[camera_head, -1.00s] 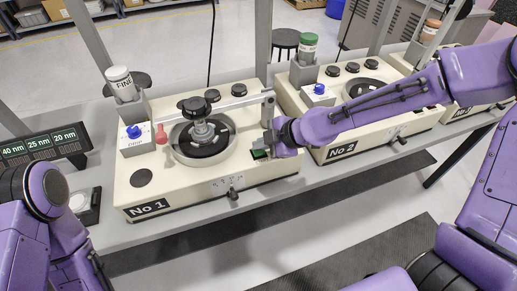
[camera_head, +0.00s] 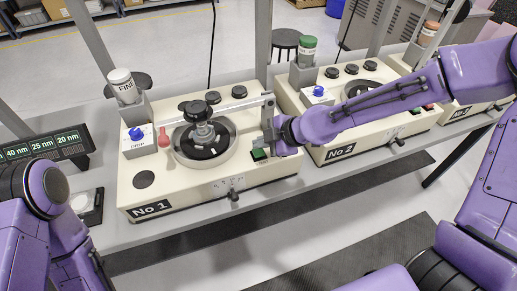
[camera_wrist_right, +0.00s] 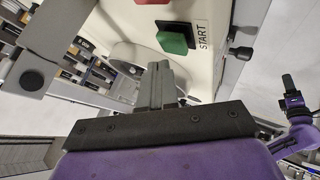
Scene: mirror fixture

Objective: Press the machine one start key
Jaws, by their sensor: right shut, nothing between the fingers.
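Machine one (camera_head: 205,195) is a cream polishing unit marked "No 1" on the bench. Its start key (camera_head: 259,154) is a green button at the front right corner of its top; in the right wrist view the green key (camera_wrist_right: 172,42) sits beside the word START. My right gripper (camera_head: 267,136) is just above and behind the key in the head view. In the wrist view its closed, empty fingers (camera_wrist_right: 159,70) point towards the key, with the tips just short of it in the picture; I cannot tell the exact gap. My left arm is at the left edge, its gripper out of sight.
A red key (camera_wrist_right: 152,2) lies near the green one. A metal arm (camera_head: 215,107) spans the round bowl (camera_head: 180,155) of machine one. Machine two (camera_head: 345,150) stands to the right, beneath my right forearm. A readout (camera_head: 42,148) stands at the left.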

